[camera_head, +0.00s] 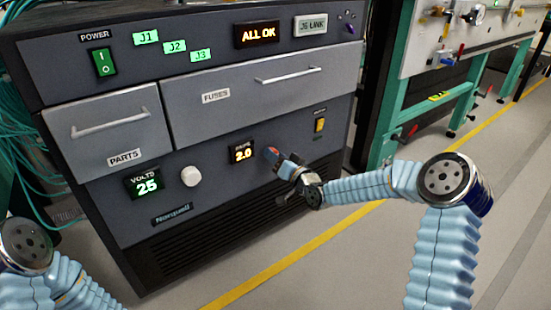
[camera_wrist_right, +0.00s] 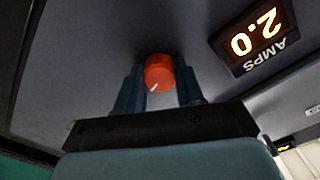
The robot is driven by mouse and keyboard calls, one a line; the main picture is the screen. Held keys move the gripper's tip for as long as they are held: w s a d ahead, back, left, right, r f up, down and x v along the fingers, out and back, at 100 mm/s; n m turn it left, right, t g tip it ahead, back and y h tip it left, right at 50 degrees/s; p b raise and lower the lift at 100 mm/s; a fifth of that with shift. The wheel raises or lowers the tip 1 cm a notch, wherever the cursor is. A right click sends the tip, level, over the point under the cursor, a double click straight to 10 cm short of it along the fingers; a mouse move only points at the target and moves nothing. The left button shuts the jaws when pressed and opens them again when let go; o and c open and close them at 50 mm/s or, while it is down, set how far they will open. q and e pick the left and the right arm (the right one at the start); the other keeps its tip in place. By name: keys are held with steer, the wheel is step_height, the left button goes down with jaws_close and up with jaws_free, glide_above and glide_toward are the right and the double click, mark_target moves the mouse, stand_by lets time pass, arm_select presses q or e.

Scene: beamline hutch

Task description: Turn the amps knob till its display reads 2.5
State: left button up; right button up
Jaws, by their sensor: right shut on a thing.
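The amps display (camera_head: 241,152) on the front panel reads 2.0 in orange digits. It also shows upside down in the right wrist view (camera_wrist_right: 253,36), with the AMPS label beside it. The amps knob is red-orange with a white pointer line, seen between the fingers in the right wrist view (camera_wrist_right: 158,74). In the head view the knob (camera_head: 272,152) is partly hidden by my right gripper (camera_head: 279,158). My right gripper is shut on the knob, one finger on each side. My left arm shows at the lower left; its gripper is out of view.
The volts display (camera_head: 147,185) reads 25, with a white knob (camera_head: 191,176) beside it. Closed drawers marked PARTS (camera_head: 107,130) and FUSES (camera_head: 258,88) sit above, their handles sticking out. A yellow switch (camera_head: 320,125) is right of the amps knob. Open floor lies in front.

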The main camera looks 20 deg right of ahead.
steer(key=shift+f, duration=0.1)
stand_by(0.4)
steer(key=o, duration=1)
steer(key=shift+o, duration=0.2)
steer(key=p+v, duration=0.1)
steer(key=v, duration=1.2)
steer(key=shift+s+p, duration=0.35)
steer(key=shift+s, duration=0.05)
steer(key=shift+d, duration=0.1)
